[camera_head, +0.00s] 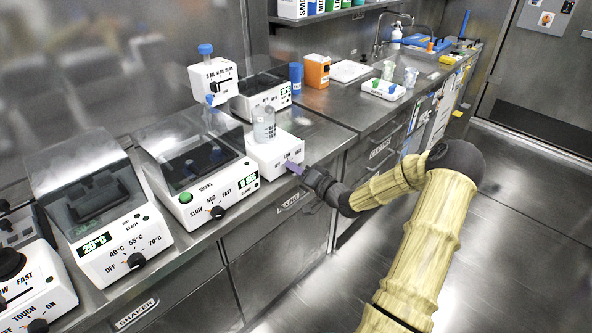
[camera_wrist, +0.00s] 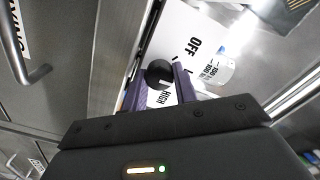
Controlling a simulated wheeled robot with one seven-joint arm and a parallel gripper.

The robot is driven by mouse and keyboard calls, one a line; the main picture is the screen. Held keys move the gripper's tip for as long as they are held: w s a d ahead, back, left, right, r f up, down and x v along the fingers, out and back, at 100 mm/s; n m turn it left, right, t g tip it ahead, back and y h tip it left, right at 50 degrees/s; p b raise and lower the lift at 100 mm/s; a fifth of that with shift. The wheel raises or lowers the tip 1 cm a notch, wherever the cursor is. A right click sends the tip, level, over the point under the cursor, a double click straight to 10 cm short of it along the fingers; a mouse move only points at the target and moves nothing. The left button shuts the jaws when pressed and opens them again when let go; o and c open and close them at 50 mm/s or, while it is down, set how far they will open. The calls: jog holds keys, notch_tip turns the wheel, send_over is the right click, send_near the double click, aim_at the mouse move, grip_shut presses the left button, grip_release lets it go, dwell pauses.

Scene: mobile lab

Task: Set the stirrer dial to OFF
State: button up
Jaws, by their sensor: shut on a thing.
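The stirrer (camera_head: 268,158) is a small white box on the bench with a clear beaker (camera_head: 264,124) on top. Its dial (camera_wrist: 158,72) is a round black knob on the front face. In the wrist view the word OFF shows to the upper right of the dial and HIGH just below it. My gripper (camera_head: 296,167) reaches the stirrer front from the right, and its purple fingers (camera_wrist: 160,80) are shut on the dial, one on each side. The dial's pointer mark is not clear, so I cannot tell its setting. In the head view the fingers hide the dial.
A shaker (camera_head: 195,175) with a clear lid stands left of the stirrer, and a heated unit (camera_head: 110,245) further left. Behind are an orange box (camera_head: 317,71) and a blue-capped bottle (camera_head: 296,78). A drawer handle (camera_head: 293,199) sticks out below the bench edge. The floor at right is clear.

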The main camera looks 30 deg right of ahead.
jog(key=n+b, duration=0.5)
jog(key=n, duration=0.6)
jog(key=shift+s+f+b, duration=0.1)
jog(key=shift+b, duration=0.2)
jog(key=shift+n, duration=0.3)
jog(key=o, duration=0.7)
jog(key=shift+s, duration=0.1)
jog(key=p+v, duration=0.1)
jog(key=v, duration=1.6)
